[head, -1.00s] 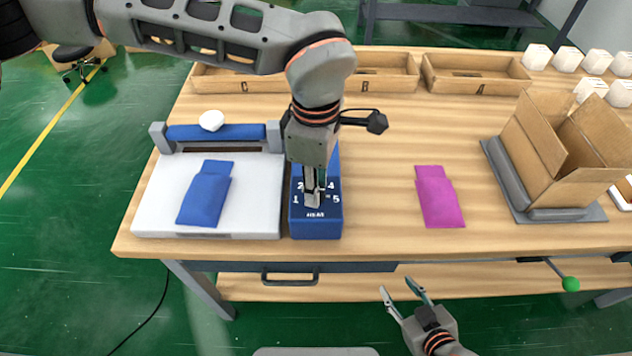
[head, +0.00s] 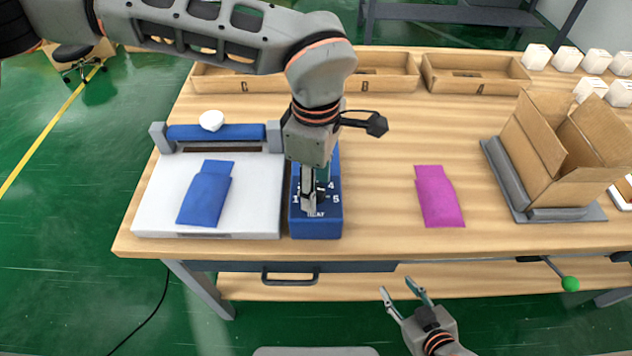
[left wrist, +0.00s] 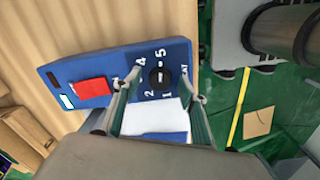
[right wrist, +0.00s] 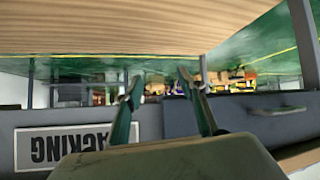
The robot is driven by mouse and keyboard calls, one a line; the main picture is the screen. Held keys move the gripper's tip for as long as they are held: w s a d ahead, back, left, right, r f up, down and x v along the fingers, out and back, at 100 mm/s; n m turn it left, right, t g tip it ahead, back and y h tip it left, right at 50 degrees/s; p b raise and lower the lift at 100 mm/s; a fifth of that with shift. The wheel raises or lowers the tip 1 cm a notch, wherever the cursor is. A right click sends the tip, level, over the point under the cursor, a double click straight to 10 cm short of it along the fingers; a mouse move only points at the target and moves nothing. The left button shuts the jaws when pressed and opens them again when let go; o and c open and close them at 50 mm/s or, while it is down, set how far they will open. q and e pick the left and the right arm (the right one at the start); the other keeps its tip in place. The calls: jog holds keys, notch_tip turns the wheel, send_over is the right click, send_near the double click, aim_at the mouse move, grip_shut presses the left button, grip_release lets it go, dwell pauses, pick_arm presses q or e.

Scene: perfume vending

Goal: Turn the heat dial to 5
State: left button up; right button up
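The blue heat control box (head: 316,228) stands on the table beside the white sealer. It bears the numbers 1 to 5. Its round black dial (left wrist: 159,78) shows in the left wrist view, with 5 above it and 1 and 2 below it. I cannot tell which number the dial points to. My left gripper (head: 316,198) points down over the box, and it also shows in the left wrist view (left wrist: 160,72). Its fingers are apart, one on each side of the dial, with visible gaps. My right gripper (head: 402,296) is open and empty in front of the table.
A blue pouch (head: 205,195) lies on the white sealer (head: 255,205), close left of the box. A magenta pouch (head: 439,197) lies to the right on the table. An open cardboard box (head: 545,150) stands farther right. Wooden trays (head: 475,74) line the back.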

aim_at(316, 189)
pick_arm(q)
jog(key=shift+r, duration=0.1)
notch_tip(316, 189, up, 12)
dwell(0.5)
jog(key=shift+s, duration=0.1)
dwell(0.4)
